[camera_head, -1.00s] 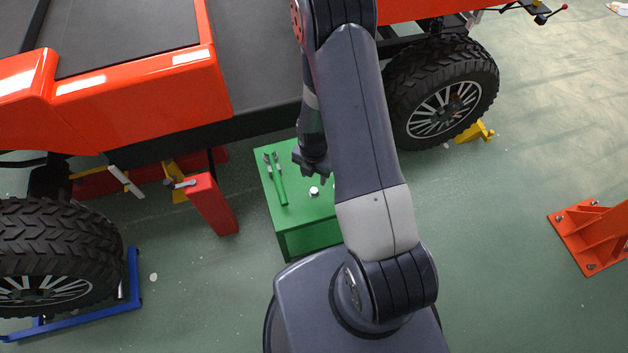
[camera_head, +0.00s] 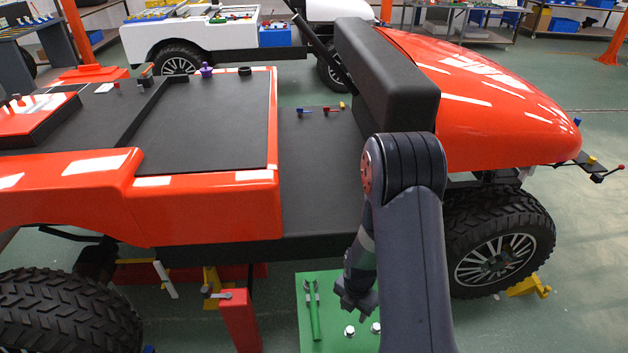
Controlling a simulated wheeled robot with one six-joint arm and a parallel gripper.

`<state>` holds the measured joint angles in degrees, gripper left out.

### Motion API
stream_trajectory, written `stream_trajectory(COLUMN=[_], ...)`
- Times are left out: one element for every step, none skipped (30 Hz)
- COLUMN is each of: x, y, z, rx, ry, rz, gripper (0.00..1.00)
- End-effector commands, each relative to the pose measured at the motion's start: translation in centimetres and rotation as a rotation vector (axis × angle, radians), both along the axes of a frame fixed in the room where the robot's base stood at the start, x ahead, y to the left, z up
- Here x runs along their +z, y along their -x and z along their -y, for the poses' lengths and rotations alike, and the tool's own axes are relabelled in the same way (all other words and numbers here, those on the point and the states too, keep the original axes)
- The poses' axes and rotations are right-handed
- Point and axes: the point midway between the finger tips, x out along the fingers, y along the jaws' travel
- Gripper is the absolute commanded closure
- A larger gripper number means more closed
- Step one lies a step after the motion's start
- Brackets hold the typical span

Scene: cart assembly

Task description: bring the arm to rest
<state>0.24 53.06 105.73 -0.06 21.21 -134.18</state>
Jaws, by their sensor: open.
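My arm rises from the bottom of the view and bends at a dark joint beside the orange cart. My gripper (camera_head: 354,306) hangs from it, pointing down, above the green box (camera_head: 308,292). The gripper is open, and I see nothing between its fingers. A green-handled tool (camera_head: 314,312) lies on the box to the left of the gripper. Two pale nuts or bolt heads, one on the left (camera_head: 349,331) and one on the right (camera_head: 376,328), sit on the box top just below it in the picture. My arm hides part of the box.
The orange cart (camera_head: 205,205) with its black deck stands close behind my arm. Its wheel (camera_head: 495,250) is to the right, by a yellow chock (camera_head: 528,287). A red stand (camera_head: 240,322) is left of the box. Green floor is open at right.

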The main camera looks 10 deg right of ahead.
Motion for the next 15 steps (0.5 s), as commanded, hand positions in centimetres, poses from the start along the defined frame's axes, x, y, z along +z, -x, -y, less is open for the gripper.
stream_trajectory(x=[-1.0, -1.5, -2.1, -2.6, -3.1, -3.8, -4.2, -4.7, -5.4, -5.9, -6.4, -7.0, -7.5, -7.9, -8.6], y=[0.1, 0.1, 0.1, 0.1, 0.1, 0.1, 0.1, 0.1, 0.1, 0.1, 0.1, 0.1, 0.1, 0.1, 0.1], z=[0.0, 0.0, 0.0, 0.0, 0.0, 0.0, 0.0, 0.0, 0.0, 0.0, 0.0, 0.0, 0.0, 0.0, 0.0], rx=[0.0, 0.0, 0.0, 0.0, 0.0, 0.0, 0.0, 0.0, 0.0, 0.0, 0.0, 0.0, 0.0, 0.0, 0.0], ry=[0.0, 0.0, 0.0, 0.0, 0.0, 0.0, 0.0, 0.0, 0.0, 0.0, 0.0, -0.001, 0.0, 0.0, -0.001], rz=[-0.004, -0.004, -0.003, -0.004, -0.004, -0.003, -0.003, -0.004, -0.003, -0.003, -0.003, -0.004, -0.003, -0.003, -0.004], gripper=[0.55, 0.55, 0.55, 0.55, 0.55, 0.55, 0.55, 0.55, 0.55, 0.55, 0.55, 0.55, 0.55, 0.55, 0.55])
